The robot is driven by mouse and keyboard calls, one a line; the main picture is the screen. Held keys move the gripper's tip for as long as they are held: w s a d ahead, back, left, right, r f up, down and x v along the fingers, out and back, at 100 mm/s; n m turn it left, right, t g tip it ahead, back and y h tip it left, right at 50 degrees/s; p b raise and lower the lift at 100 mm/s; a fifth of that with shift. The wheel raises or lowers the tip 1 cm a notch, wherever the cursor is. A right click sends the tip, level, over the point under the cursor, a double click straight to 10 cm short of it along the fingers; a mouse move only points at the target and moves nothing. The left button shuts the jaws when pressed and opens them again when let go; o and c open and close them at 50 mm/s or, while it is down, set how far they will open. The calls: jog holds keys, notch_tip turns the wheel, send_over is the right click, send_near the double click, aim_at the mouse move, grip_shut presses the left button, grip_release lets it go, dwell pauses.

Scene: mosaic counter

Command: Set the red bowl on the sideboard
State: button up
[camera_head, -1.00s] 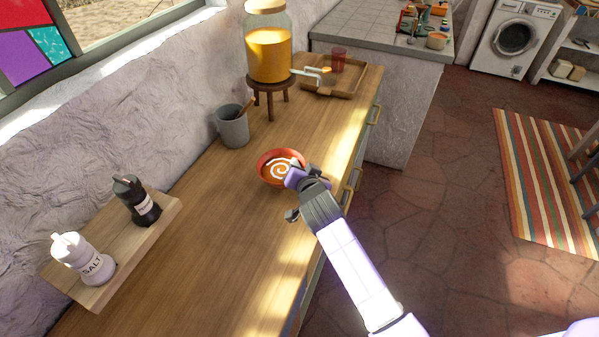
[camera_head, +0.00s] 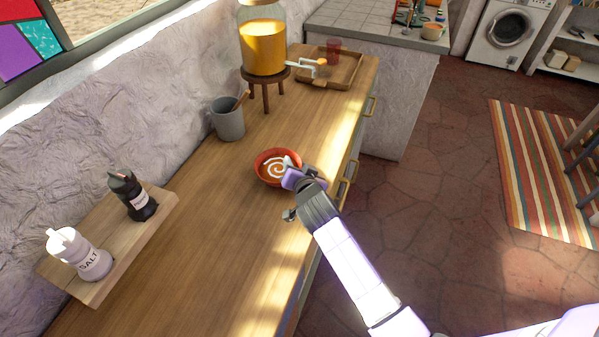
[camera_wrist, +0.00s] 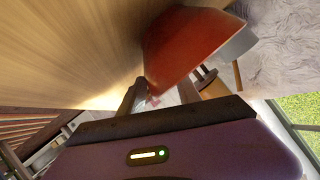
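The red bowl (camera_head: 262,176), with a white and orange swirl inside, is upright over the middle of the wooden sideboard (camera_head: 190,240). My gripper (camera_head: 292,172) is at the bowl's right rim, and its fingers appear to be closed on that rim. In the wrist view the bowl (camera_wrist: 185,45) fills the upper middle, its edge by the dark fingers (camera_wrist: 158,94). The fingertips are partly hidden. I cannot tell whether the bowl's base touches the sideboard.
A grey mug (camera_head: 228,122) and a juice dispenser (camera_head: 263,45) on a stool stand behind the bowl. A wooden tray (camera_head: 345,75) is at the far end. Wood around the bowl is clear.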

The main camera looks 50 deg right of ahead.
jog(key=b+v, duration=0.1)
jog(key=v, duration=1)
jog(key=shift+s+a+b, duration=0.15)
jog(key=shift+s+b, duration=0.05)
jog(key=shift+b, duration=0.1)
jog(key=s+a+f+n+y, duration=0.1)
jog(key=s+a, duration=0.1)
jog(key=s+a+f+n+t, duration=0.1)
jog(key=s+a, duration=0.1)
jog(key=a, duration=0.1)
jog(key=s+a+f+n+y, duration=0.1)
jog(key=s+a+n, duration=0.1)
jog(key=a, duration=0.1)
jog(key=shift+s+t+y, duration=0.3)
jog(key=shift+s, duration=0.05)
jog(key=s+a+r+n+t+y, duration=0.1)
jog(key=s+a+r+n, duration=0.3)
jog(key=s, duration=0.6)
jog(key=s+a+r+n+t+y, duration=0.1)
jog(key=s+a+r+n+y, duration=0.3)
jog(key=s+a, duration=0.3)
jog(key=s+r+n, duration=0.1)
jog(key=s, duration=0.3)
jog(key=shift+r, duration=0.25)
